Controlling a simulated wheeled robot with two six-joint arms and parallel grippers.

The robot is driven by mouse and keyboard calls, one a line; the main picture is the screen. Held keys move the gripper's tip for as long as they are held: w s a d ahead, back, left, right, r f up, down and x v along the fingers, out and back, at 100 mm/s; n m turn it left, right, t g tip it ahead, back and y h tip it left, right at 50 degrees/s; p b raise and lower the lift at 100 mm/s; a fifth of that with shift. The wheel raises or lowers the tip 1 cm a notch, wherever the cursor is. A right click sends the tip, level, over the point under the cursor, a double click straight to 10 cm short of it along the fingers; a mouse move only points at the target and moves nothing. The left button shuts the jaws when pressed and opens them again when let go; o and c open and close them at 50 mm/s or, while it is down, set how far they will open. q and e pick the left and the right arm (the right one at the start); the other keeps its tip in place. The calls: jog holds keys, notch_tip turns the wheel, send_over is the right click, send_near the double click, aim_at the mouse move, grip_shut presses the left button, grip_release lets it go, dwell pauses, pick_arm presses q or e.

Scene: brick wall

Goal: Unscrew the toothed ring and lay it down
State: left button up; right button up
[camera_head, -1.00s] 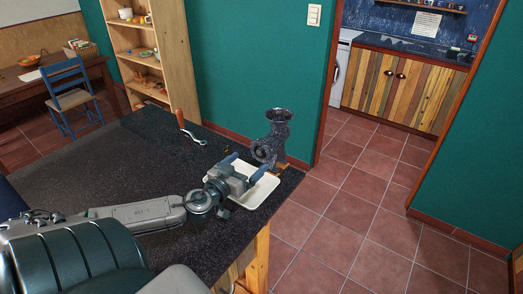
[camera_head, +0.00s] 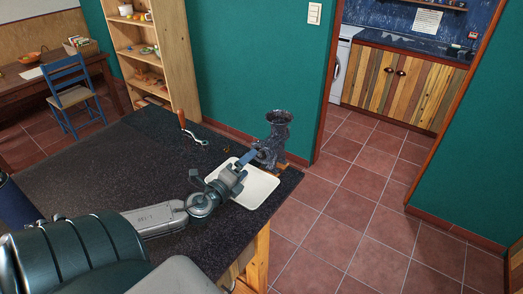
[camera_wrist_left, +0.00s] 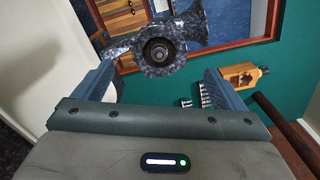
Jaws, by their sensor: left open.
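A dark speckled grinder (camera_head: 279,132) stands upright at the far right corner of the dark table. Its toothed ring (camera_wrist_left: 145,66) sits around the round mouth, facing my left wrist camera. My left gripper (camera_head: 246,165) is open and empty, just in front of the mouth and above a white tray (camera_head: 262,192). In the left wrist view the ring shows beyond and between the two spread fingers of the gripper (camera_wrist_left: 163,78), with no visible contact. My right gripper is not in view.
The table's right edge is close to the grinder and tray.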

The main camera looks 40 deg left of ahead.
aim_at(259, 155)
pick_arm(q)
jog(key=m+p, duration=0.1)
jog(key=m, duration=1.2)
jog(key=shift+s, duration=0.2)
jog(key=shift+w+a+p, duration=0.1)
jog(key=shift+w+p, duration=0.35)
jog(key=shift+w, duration=0.85)
jog(key=shift+w+a+p, duration=0.2)
jog(key=shift+w+p, duration=0.55)
jog(key=shift+w, duration=1.45)
jog(key=shift+c, duration=0.2)
